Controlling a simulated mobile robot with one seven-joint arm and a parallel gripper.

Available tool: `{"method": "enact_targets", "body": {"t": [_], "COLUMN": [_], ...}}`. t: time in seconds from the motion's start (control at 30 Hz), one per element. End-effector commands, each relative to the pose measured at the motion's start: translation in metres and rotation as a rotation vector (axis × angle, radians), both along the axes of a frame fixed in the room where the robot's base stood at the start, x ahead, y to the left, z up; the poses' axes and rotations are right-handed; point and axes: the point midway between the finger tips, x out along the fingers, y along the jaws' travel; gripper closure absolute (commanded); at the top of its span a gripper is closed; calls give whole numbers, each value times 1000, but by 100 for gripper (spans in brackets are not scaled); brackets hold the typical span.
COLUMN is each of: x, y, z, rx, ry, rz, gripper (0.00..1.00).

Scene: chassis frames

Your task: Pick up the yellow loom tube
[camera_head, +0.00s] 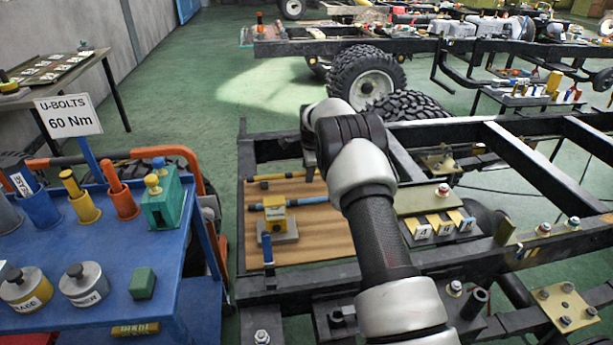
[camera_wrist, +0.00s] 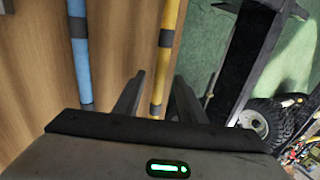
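The yellow loom tube (camera_head: 271,177) lies on the wooden board, with dark bands along it, and my arm hides part of it in the head view. In the wrist view the yellow tube (camera_wrist: 165,48) runs down the picture, its lower end showing between the fingers of my gripper (camera_wrist: 157,100). The fingers are apart and nothing shows clamped between them. I cannot tell how far above the tube they are.
A blue tube (camera_wrist: 78,50) lies beside the yellow one on the wooden board (camera_head: 315,240). A yellow block on a grey base (camera_head: 278,223) stands at the blue tube. Black frame rails (camera_head: 246,205) edge the board. A blue cart (camera_head: 100,250) stands at left.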

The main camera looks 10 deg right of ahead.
Motion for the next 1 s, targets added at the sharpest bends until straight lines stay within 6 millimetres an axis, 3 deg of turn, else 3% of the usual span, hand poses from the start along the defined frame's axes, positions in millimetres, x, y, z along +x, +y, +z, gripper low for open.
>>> {"method": "enact_targets", "body": {"t": [0.17, 0.4, 0.73, 1.0], "x": [0, 0, 0, 1], "y": [0, 0, 0, 1], "z": [0, 0, 5, 54], "rx": [0, 0, 0, 0], "ry": [1, 1, -1, -4], "rz": [0, 0, 0, 0], "gripper": [63, 100, 100, 100]}}
